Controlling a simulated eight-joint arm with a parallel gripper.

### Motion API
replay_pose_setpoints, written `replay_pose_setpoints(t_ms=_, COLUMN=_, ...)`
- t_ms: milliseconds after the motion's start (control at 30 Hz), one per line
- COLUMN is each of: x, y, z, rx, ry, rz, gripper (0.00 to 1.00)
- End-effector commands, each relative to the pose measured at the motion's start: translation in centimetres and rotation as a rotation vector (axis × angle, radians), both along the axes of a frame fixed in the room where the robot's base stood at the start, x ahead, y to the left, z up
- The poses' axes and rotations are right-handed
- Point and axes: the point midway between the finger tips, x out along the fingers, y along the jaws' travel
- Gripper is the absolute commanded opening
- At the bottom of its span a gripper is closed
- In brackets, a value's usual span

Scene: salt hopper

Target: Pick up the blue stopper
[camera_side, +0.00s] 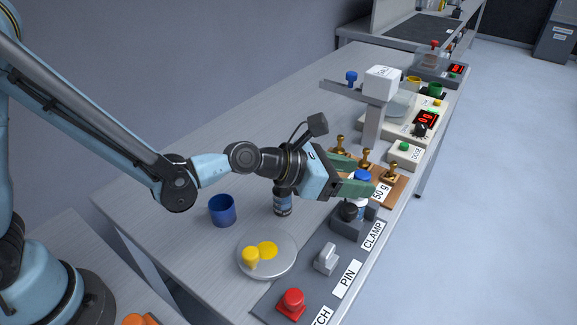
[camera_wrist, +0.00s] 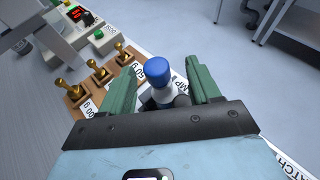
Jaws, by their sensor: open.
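The blue stopper (camera_side: 362,175) sits upright on a pale, white-necked container at the clamp station. It also shows in the wrist view (camera_wrist: 157,65), between the two green fingers. My gripper (camera_side: 358,176) is open, with one finger on each side of the stopper; in the wrist view (camera_wrist: 162,85) a gap shows on both sides of it. The container's lower part is mostly hidden by the gripper and the black clamp knob (camera_side: 348,211).
Brass weights (camera_side: 393,172) on a wooden block stand close behind the gripper. A grey panel holds a pin lever (camera_side: 326,259) and a red knob (camera_side: 291,301). A blue cup (camera_side: 222,210) and a round dish (camera_side: 285,266) with yellow pieces stand left. Bare bench lies behind the arm.

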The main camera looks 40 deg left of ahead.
Motion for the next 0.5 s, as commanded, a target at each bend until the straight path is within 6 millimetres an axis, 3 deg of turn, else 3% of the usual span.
replay_pose_setpoints(t_ms=200, x=2.3, y=-1.5, z=-1.0, rx=0.000, ry=0.000, rz=-0.001, gripper=0.62)
replay_pose_setpoints(t_ms=500, x=3.3, y=-2.4, z=-1.6, rx=0.000, ry=0.000, rz=-0.001, gripper=0.62)
